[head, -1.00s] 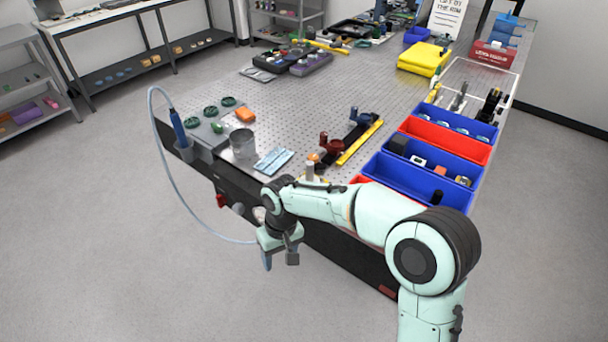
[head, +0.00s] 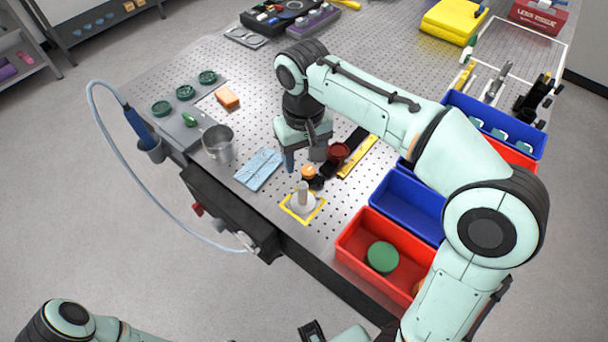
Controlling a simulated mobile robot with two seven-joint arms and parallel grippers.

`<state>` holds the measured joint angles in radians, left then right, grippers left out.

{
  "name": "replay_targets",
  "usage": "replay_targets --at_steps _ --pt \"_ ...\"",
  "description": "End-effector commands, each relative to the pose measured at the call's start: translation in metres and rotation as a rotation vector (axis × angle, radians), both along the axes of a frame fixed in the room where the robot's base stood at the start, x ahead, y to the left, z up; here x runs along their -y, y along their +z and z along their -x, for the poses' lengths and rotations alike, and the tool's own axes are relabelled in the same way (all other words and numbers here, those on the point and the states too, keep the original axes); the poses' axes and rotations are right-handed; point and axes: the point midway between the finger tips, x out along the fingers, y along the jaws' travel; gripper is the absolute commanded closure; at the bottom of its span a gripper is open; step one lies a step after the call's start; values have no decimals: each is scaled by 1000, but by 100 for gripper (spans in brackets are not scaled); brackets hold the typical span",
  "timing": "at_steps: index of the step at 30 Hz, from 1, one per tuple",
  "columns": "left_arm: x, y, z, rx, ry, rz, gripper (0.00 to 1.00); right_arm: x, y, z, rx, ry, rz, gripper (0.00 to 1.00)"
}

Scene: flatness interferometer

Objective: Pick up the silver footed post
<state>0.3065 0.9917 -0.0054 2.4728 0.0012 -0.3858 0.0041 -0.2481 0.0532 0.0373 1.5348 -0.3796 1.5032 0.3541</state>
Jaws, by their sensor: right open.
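The silver footed post (head: 303,198) stands upright on a yellow-bordered square at the near edge of the perforated metal table (head: 262,110). My right gripper (head: 304,160) is open, with its fingers pointing down and nothing seen between them. It is above and beyond the post in the head view, apart from it.
A pale blue wipe packet (head: 258,168) and a metal cup (head: 218,144) lie left of the post. An orange-topped item (head: 309,172) and a dark red knob (head: 338,152) are close behind it. Red bin (head: 352,252) and blue bin (head: 405,204) stand to the right.

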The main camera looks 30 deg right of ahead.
Motion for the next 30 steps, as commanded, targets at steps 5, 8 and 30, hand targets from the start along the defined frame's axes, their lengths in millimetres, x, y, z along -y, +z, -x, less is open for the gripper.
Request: replay_targets --at_steps 5,8,30 --pt "0 -5 3 -5 0 -1 39 0 -17 1 -4 1 1 44" --pt "-1 -11 6 -8 2 -1 39 0 -37 2 -6 2 1 44" --pt "0 -26 12 -15 0 0 39 -6 -130 7 -4 0 1 44"
